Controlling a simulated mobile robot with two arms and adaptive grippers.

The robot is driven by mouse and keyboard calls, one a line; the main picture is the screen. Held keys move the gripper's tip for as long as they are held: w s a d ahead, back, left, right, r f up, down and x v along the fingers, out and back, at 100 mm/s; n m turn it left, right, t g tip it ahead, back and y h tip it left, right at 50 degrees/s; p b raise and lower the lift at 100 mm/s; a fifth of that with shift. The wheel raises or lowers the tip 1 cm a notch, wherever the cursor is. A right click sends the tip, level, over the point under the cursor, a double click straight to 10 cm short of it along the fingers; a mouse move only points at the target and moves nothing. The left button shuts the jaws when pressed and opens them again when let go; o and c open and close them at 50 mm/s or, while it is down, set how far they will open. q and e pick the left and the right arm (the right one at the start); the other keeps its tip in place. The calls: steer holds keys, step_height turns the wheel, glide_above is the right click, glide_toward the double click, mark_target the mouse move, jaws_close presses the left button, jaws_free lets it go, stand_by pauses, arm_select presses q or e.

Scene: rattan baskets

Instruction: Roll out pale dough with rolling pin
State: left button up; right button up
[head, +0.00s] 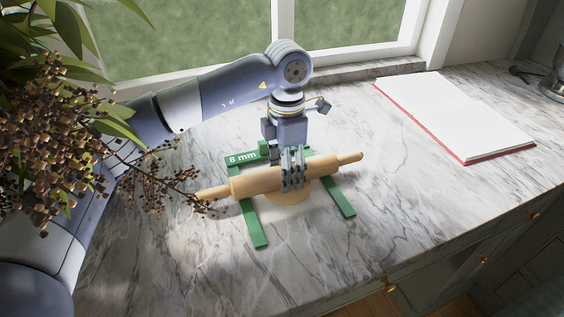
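A wooden rolling pin (256,181) lies slantwise across a green frame marked "8 mm" (243,158) on the marble counter. Pale dough (289,196) shows as a thin round edge under and in front of the pin, between the frame's two side bars; the rest of it is hidden by the pin and gripper. My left gripper (291,183) points down at the middle of the pin, its fingers against the barrel. Whether the fingers are closed around it cannot be made out. My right gripper is out of view.
A leafy plant with brown berries (60,130) hangs over the left side, one sprig reaching near the pin's left handle. An open white book or pad with red edge (455,115) lies at the right. The marble counter (400,200) is clear right of the frame; its front edge runs above drawers.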

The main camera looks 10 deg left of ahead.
mark_target(292, 195)
arm_select(q)
steer(key=s+d, duration=0.2)
steer(key=shift+s, duration=0.4)
steer(key=w+a, duration=0.1)
steer(key=w, duration=0.1)
steer(key=w+a, duration=0.1)
steer(key=w, duration=0.1)
steer(key=w+a, duration=0.2)
steer(key=c, duration=0.6)
steer(key=shift+c, duration=0.6)
steer(key=shift+r, duration=0.1)
step_height(292, 195, up, 9)
steer(key=p, duration=0.5)
